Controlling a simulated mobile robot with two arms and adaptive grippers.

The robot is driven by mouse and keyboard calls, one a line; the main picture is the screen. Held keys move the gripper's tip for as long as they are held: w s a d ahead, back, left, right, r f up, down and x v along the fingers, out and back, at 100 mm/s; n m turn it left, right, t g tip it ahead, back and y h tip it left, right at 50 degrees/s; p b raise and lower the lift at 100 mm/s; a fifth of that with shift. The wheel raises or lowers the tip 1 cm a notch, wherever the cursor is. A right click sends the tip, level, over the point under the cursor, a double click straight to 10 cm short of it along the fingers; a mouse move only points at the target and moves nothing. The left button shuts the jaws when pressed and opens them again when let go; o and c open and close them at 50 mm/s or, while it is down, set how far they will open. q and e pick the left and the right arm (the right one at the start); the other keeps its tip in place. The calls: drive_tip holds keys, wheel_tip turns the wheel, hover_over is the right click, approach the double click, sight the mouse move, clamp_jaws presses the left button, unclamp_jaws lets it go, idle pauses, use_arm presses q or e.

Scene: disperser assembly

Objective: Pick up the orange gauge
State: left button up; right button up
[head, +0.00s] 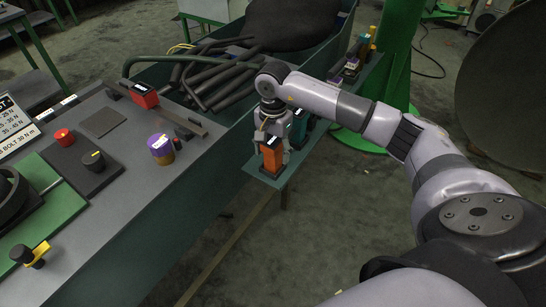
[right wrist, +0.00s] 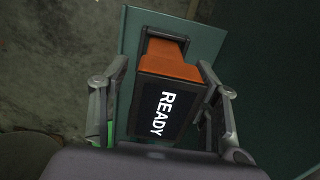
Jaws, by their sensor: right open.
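The orange gauge (head: 271,155) stands on a narrow green shelf (head: 262,177) along the side of the bench in the head view. In the right wrist view the gauge (right wrist: 172,68) shows its orange body and a dark screen reading READY. My right gripper (head: 272,143) is over the gauge. In the right wrist view its two fingers (right wrist: 163,105) stand open on either side of the gauge, with small gaps visible. My left gripper is not in view.
A teal tool (head: 300,125) stands just behind the gauge on the shelf. A red-orange device (head: 144,95), a purple-and-yellow cylinder (head: 160,149) and a red button (head: 64,137) are on the grey bench. Dark rods (head: 215,80) fill a bin behind. Open floor lies to the right.

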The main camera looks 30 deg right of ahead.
wheel_tip(320, 180, down, 3)
drive_tip(key=shift+w+f, duration=0.1)
drive_tip(key=shift+w, duration=0.05)
clamp_jaws()
idle(0.8)
